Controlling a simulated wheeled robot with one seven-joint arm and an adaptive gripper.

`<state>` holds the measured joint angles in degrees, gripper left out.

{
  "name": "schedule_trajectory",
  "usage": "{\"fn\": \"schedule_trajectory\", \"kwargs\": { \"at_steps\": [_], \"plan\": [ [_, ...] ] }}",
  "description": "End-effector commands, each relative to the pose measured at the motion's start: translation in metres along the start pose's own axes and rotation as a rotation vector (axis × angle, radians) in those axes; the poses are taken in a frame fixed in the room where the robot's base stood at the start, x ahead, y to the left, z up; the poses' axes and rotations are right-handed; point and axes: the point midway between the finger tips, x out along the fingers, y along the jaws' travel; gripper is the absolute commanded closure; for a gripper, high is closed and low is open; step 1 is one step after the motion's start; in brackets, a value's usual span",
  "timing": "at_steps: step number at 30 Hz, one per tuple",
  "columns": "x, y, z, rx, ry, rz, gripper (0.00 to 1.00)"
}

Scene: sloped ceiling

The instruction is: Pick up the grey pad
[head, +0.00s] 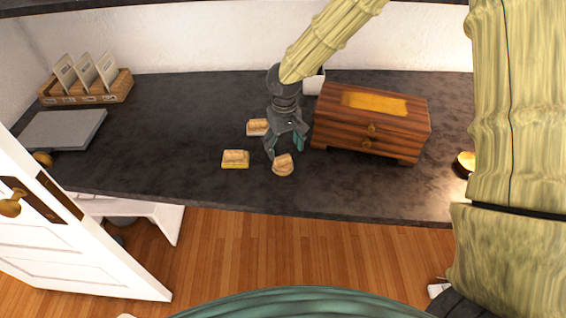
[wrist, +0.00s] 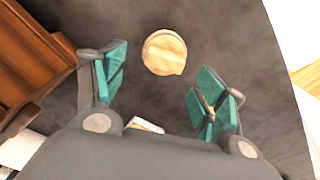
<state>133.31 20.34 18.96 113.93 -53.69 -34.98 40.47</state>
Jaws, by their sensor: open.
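A flat grey slab (head: 62,130), the only thing that looks like a grey pad, lies at the left end of the dark counter in the head view. It does not show in the wrist view. My gripper (head: 284,151) is far to its right, pointing down over the middle of the counter. In the wrist view my gripper (wrist: 160,88) has its teal-padded fingers spread apart with nothing between them. A round tan piece (head: 283,165) lies just in front of the fingers; it also shows beyond them in the wrist view (wrist: 164,52).
Two tan blocks (head: 235,159) (head: 257,127) lie left of my gripper. A wooden drawer chest (head: 372,120) stands close on the right, a white cup (head: 314,83) behind. A card tray (head: 88,92) is behind the slab. The counter (head: 165,125) between slab and blocks is clear.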

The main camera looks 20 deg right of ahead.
Motion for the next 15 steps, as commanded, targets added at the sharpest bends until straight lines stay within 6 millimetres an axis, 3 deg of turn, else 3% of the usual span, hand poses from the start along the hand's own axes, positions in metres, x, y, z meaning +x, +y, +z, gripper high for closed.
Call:
{"fn": "schedule_trajectory", "kwargs": {
  "at_steps": [15],
  "plan": [
    [0.041,-0.004,0.004,0.002,-0.003,0.000,0.29]
  ]
}}
